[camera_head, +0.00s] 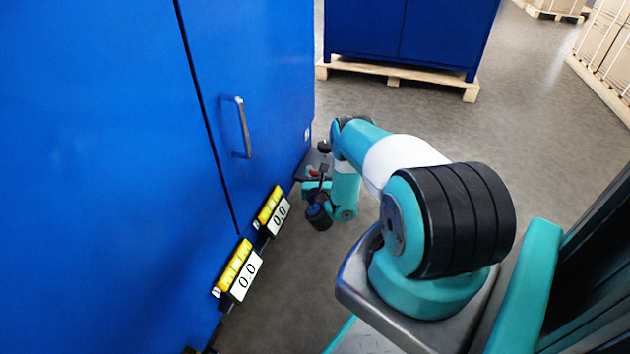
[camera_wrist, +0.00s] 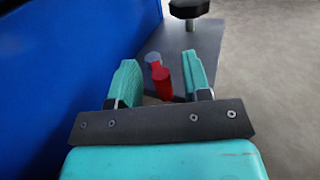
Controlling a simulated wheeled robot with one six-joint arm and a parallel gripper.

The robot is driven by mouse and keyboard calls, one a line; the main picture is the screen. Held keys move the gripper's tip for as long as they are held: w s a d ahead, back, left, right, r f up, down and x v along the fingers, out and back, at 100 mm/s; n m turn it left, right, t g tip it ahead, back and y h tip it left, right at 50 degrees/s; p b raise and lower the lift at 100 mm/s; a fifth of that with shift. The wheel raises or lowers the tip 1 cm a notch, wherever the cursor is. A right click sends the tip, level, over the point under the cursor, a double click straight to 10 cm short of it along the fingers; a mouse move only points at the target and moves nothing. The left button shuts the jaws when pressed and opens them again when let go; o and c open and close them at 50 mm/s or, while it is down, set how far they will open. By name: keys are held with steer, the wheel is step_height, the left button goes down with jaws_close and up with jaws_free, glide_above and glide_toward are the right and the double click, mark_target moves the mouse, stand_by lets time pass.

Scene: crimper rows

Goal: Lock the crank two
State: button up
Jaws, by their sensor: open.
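A crank with a red handle (camera_wrist: 162,82) and a blue-grey round end shows ahead in the wrist view. It stands by a dark grey plate beside the blue cabinet. My gripper (camera_wrist: 162,68) is open, with its two teal fingers on either side of the red handle in the picture. I cannot tell whether they touch it or how deep it lies between them. In the head view a small red part (camera_head: 313,173) shows near my gripper, low by the cabinet, mostly hidden by my arm. No number is readable on the crank.
The blue cabinet (camera_head: 90,150) with a metal handle (camera_head: 242,128) fills the left. Two yellow-topped displays reading 0.0, a near one (camera_head: 246,275) and a farther one (camera_head: 279,215), sit along its base. A black knob (camera_wrist: 190,8) rises beyond the crank. Open floor lies right.

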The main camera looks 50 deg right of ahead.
steer(key=shift+w+d+f+b, duration=0.4)
steer(key=shift+w+d+b, duration=0.35)
steer(key=shift+b, duration=1.8)
steer(key=shift+w+d+r+b, duration=0.2)
steer(key=shift+r+b, duration=0.1)
steer(key=shift+b, duration=0.65)
steer(key=shift+r, duration=0.1)
jaws_close()
